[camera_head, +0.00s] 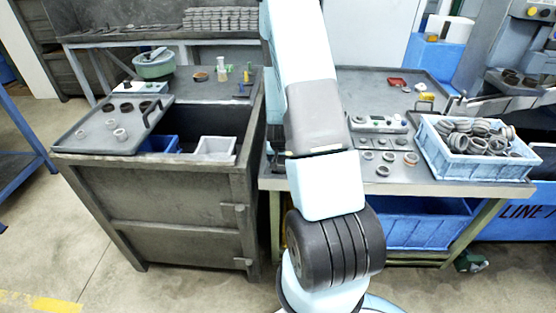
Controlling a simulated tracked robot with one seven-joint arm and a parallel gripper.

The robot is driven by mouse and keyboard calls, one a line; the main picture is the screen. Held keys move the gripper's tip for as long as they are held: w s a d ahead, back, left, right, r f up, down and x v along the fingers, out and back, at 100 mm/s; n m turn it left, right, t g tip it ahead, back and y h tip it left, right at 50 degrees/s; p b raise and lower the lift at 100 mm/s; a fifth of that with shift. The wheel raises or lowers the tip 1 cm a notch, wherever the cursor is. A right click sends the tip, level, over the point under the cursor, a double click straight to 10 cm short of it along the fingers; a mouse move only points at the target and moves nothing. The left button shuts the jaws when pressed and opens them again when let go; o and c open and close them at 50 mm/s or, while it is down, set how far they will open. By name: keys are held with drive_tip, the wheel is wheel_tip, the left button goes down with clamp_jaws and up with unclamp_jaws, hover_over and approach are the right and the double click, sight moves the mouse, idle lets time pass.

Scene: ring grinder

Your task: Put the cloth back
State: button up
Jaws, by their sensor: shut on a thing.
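I cannot make out a cloth anywhere in the head view. My gripper is not in view. My arm rises through the middle of the picture and leaves it at the top edge, so its end and anything in it are hidden. The arm also covers the gap between the two benches and part of the right bench.
A dark cabinet (150,213) stands left, with a tilted ring tray (95,142), a blue bin (160,144) and a grey bin (215,149). The right bench (400,184) bears a blue crate (470,171) of rings, loose rings (383,171) and a red dish (397,82).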

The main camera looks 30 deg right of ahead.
drive_tip(key=o, duration=0.7)
drive_tip(key=shift+c, duration=0.2)
drive_tip(key=s+a+r+n+y, duration=0.1)
drive_tip(key=s+a+r, duration=0.25)
drive_tip(key=r, duration=0.65)
drive_tip(key=s+a+r+n+t+y, duration=0.15)
drive_tip(key=a+r, duration=0.35)
drive_tip(key=r, duration=0.5)
drive_tip(key=s+a+r+n, duration=0.1)
drive_tip(key=s+a+r, duration=0.3)
drive_tip(key=r, duration=0.7)
drive_tip(key=s+a+r+n, duration=0.1)
drive_tip(key=s+a+r, duration=0.2)
drive_tip(key=s+r, duration=0.3)
drive_tip(key=s+a+r+n, duration=0.2)
drive_tip(key=s+a+r, duration=0.2)
drive_tip(key=s+r, duration=0.3)
drive_tip(key=s, duration=0.3)
drive_tip(key=shift+s, duration=0.25)
drive_tip(key=shift+t, duration=0.25)
